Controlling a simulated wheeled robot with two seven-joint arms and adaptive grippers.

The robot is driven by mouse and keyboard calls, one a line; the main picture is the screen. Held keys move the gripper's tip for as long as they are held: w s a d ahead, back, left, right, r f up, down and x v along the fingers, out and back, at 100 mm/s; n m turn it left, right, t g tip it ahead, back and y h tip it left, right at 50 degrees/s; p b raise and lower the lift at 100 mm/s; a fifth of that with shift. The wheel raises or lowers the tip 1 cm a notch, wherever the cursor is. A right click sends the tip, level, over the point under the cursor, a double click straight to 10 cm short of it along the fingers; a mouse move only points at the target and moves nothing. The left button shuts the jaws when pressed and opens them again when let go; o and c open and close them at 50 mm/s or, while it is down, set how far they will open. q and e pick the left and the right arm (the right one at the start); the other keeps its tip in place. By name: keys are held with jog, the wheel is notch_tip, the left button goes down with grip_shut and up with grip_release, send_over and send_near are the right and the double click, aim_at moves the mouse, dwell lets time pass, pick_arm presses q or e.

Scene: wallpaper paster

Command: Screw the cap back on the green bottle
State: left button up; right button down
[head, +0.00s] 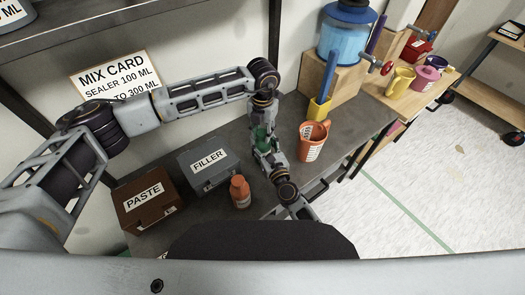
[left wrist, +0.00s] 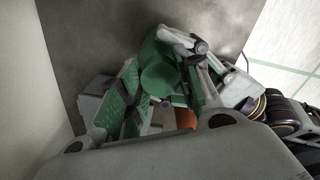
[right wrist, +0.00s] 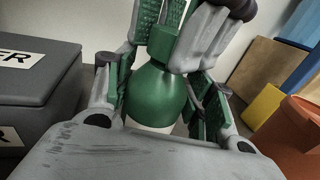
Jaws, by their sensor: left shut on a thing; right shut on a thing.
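The green bottle (right wrist: 150,95) has rounded green shoulders and a pale lower part in the right wrist view. It looks upright. My right gripper (right wrist: 165,100) is shut around its body; this grip also shows in the head view (head: 268,150). A green cap (right wrist: 166,42) is at the bottle's top, in line with the neck. My left gripper (left wrist: 162,85) comes down from above and is shut on the cap (left wrist: 158,77). In the head view the two grippers meet over the table and mostly hide the bottle (head: 263,137). I cannot tell how far the cap is threaded.
The dark table (head: 240,135) holds a brown PASTE box (head: 145,200), a grey FILLER box (head: 208,166), an orange bottle (head: 240,192) and an orange measuring jug (head: 313,142). A blue dispenser (head: 343,40) stands on a wooden block behind. A mix card (head: 115,78) is at the back.

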pick_arm(q)
jog(key=m, duration=0.6)
pick_arm(e)
jog(key=shift+f, duration=0.1)
pick_arm(q)
jog(key=m, duration=0.5)
jog(key=shift+m, duration=0.4)
jog(key=o, duration=1.2)
notch_tip(320, 180, up, 12)
pick_arm(e)
jog(key=shift+c, duration=2.4)
grip_release()
